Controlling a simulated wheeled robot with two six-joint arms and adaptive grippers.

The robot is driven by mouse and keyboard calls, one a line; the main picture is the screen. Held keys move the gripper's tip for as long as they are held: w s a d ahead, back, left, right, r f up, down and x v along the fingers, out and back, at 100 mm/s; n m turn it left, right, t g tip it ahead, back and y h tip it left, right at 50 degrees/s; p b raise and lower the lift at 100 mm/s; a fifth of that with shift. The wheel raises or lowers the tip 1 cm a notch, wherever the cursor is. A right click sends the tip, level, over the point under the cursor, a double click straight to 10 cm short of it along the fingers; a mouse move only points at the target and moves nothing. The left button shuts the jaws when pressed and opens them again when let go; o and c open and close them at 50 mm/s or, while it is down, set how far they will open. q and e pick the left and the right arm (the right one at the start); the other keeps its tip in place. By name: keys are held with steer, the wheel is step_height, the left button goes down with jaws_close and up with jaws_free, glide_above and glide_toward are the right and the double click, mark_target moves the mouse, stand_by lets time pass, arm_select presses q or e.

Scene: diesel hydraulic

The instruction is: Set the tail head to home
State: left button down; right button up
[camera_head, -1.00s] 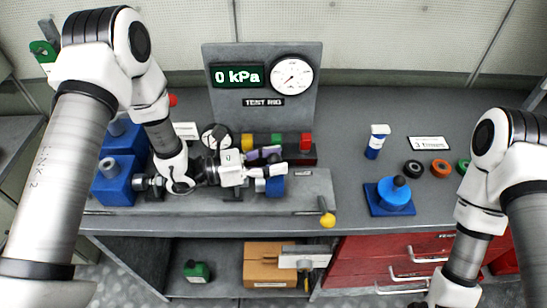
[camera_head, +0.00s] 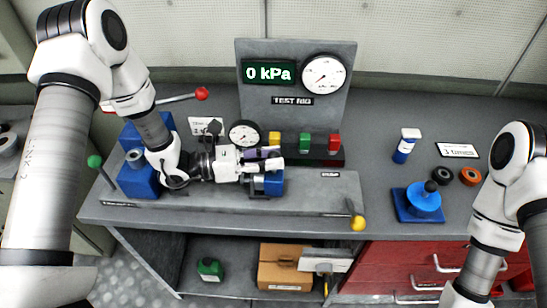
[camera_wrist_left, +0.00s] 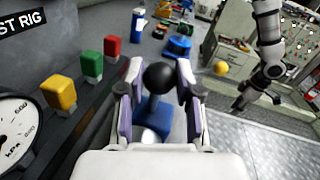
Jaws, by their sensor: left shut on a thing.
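The tail head (camera_head: 268,184) is a blue block on the grey bed of the test rig (camera_head: 320,190). In the left wrist view its blue body (camera_wrist_left: 155,115) shows below a black ball knob (camera_wrist_left: 159,76). My left gripper (camera_wrist_left: 158,82) has its two fingers on either side of this knob, shut on it. In the head view my left gripper (camera_head: 272,163) reaches in from the left just above the tail head and partly hides it. My right arm is at the lower right of the head view, its gripper outside that view. In the wrist view its gripper end (camera_wrist_left: 241,103) is small and dark.
A yellow-knobbed lever (camera_head: 358,222) stands at the bed's front right. Yellow, green (camera_head: 305,142) and red blocks and a small gauge (camera_head: 244,133) are behind the gripper. A blue spool stand (camera_head: 420,202) is to the right.

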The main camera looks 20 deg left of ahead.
arm_select(q)
steer(key=c, duration=0.8)
jaws_free()
steer(key=shift+w, duration=0.1)
step_height(320, 180, up, 10)
steer(key=shift+r, duration=0.1)
